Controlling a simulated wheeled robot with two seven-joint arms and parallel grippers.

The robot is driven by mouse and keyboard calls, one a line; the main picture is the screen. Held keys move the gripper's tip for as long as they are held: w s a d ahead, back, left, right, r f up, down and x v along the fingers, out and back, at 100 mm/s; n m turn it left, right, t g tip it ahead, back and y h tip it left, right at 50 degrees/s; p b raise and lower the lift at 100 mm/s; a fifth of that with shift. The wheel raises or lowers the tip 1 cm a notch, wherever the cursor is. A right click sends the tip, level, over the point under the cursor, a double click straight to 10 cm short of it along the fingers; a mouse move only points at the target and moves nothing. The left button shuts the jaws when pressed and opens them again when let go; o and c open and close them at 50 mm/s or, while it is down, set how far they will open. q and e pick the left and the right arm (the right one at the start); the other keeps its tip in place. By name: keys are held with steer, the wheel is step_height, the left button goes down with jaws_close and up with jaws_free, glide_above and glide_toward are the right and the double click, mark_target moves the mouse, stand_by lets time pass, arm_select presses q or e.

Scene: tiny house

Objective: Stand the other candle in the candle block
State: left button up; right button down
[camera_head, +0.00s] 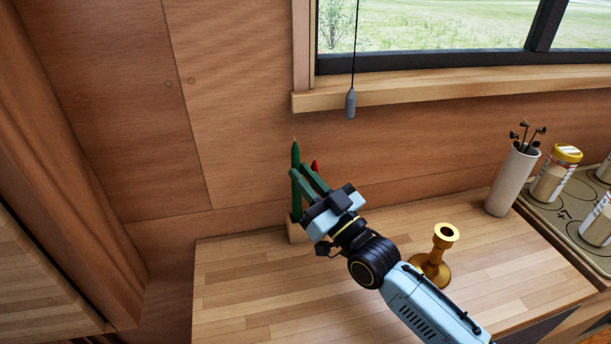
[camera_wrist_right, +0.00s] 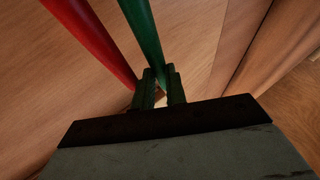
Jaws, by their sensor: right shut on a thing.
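The green candle (camera_head: 296,152) stands roughly upright at the back left of the wooden counter. My right gripper (camera_head: 300,172) is shut on it; the wrist view shows the green candle (camera_wrist_right: 143,32) between the fingers (camera_wrist_right: 160,75). The small wooden candle block (camera_head: 295,232) is below, partly hidden by my gripper. The green candle's lower end meets the block's top; I cannot tell how deep it sits. My left gripper is out of view.
A brass candlestick (camera_head: 431,268) stands right of my right arm on the counter (camera_head: 245,285). A pale cylinder holding dark utensils (camera_head: 511,182) and a yellow-lidded jar (camera_head: 553,178) are farther right. A grey pull weight (camera_head: 350,103) hangs above. The counter's front left is clear.

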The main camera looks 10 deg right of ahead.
steer(key=shift+f, duration=0.55)
steer(key=shift+b, duration=0.3)
steer(key=shift+f+b, duration=0.3)
steer(key=shift+f, duration=0.5)
steer(key=c, duration=1.3)
jaws_free()
steer(key=shift+c, duration=0.2)
